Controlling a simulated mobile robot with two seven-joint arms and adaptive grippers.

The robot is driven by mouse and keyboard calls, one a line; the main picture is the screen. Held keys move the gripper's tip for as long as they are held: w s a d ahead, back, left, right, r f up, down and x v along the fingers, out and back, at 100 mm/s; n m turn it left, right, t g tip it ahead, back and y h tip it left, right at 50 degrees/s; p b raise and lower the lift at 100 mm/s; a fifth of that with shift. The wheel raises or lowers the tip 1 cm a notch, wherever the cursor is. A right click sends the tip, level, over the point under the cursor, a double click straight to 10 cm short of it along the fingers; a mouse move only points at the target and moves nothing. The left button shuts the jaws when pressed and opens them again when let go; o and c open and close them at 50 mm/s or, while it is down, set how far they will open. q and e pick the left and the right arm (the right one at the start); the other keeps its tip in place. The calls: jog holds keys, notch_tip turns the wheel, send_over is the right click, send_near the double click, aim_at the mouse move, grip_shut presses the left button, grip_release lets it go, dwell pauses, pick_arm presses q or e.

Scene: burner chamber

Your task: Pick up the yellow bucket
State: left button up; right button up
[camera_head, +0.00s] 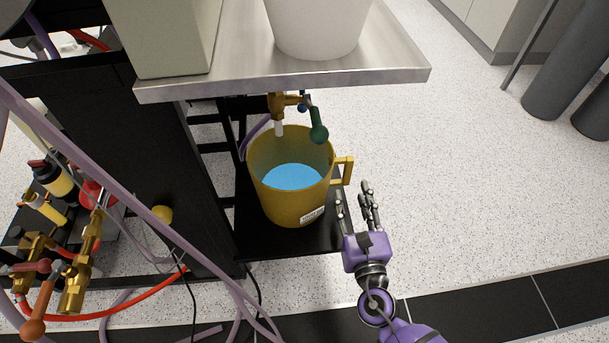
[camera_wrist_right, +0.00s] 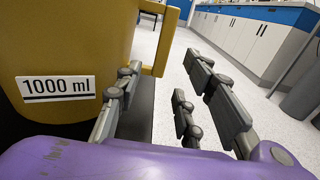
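The yellow bucket (camera_head: 290,205) stands upright on a low black shelf, with blue liquid (camera_head: 292,177) inside. Its handle (camera_head: 347,170) sticks out to the right. My right gripper (camera_head: 352,190) is purple with grey fingers, just below and right of the handle. Its fingers are spread and empty. In the right wrist view the bucket (camera_wrist_right: 60,45) fills the left side, with a "1000 ml" label. There the handle (camera_wrist_right: 165,40) shows ahead between the open fingers (camera_wrist_right: 162,65), which are not closed on it. My left gripper is not in view.
A brass tap (camera_head: 284,103) with a green lever (camera_head: 318,128) hangs over the bucket. A metal shelf (camera_head: 400,65) above carries a white container (camera_head: 318,25). The black shelf (camera_head: 285,245) lies under the bucket. Hoses and brass valves (camera_head: 85,260) crowd the left.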

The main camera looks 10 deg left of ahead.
aim_at(348, 179)
jog(key=x, duration=0.7)
jog(key=shift+d+r+b, duration=0.1)
jog(key=shift+b, duration=0.3)
jog(key=shift+s, duration=0.1)
grip_shut()
jog(key=shift+r, duration=0.2)
